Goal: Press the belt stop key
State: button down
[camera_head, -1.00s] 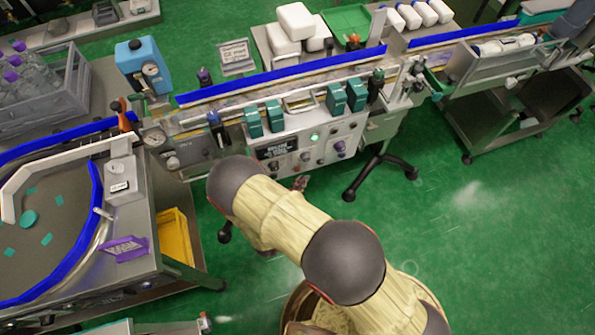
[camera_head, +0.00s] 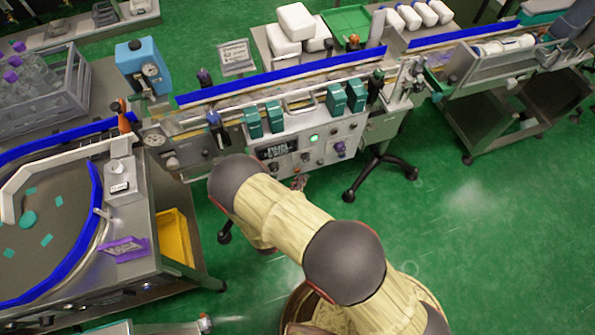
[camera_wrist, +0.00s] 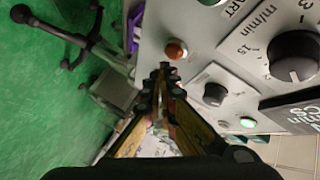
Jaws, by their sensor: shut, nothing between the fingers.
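The belt's control panel (camera_head: 300,150) is on the front of the conveyor, beyond my arm. In the wrist view a grey panel face (camera_wrist: 195,68) carries a small orange-brown button (camera_wrist: 176,50). A green button (camera_wrist: 210,1) by the word START is at the top edge. No readable label shows which button is the stop key. My gripper (camera_wrist: 165,72) is shut and empty, its tips just below the orange-brown button in the picture; I cannot tell if they touch the panel. In the head view my gripper (camera_head: 299,183) is small, below the panel and partly hidden by my arm.
A large black speed knob (camera_wrist: 293,57) marked m/min, a smaller black knob (camera_wrist: 215,94) and a lit green lamp (camera_wrist: 247,122) are close by on the panel.

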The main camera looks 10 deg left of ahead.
jog(key=shift+w, duration=0.1)
dwell(0.6)
jog(key=shift+w+a, duration=0.2)
jog(key=shift+w, duration=0.05)
jog(key=shift+w+a, duration=0.2)
jog(key=shift+w, duration=0.15)
dwell(0.8)
jog(key=shift+s, duration=0.1)
jog(key=shift+s+d, duration=0.4)
jog(key=shift+s, duration=0.2)
jog(key=s+d, duration=0.1)
jog(key=s+p, duration=0.1)
jog(key=s, duration=0.1)
jog(key=s+d, duration=0.1)
jog(key=shift+s+d+p, duration=0.15)
jog(key=shift+d+p, duration=0.2)
dwell(0.4)
dwell(0.7)
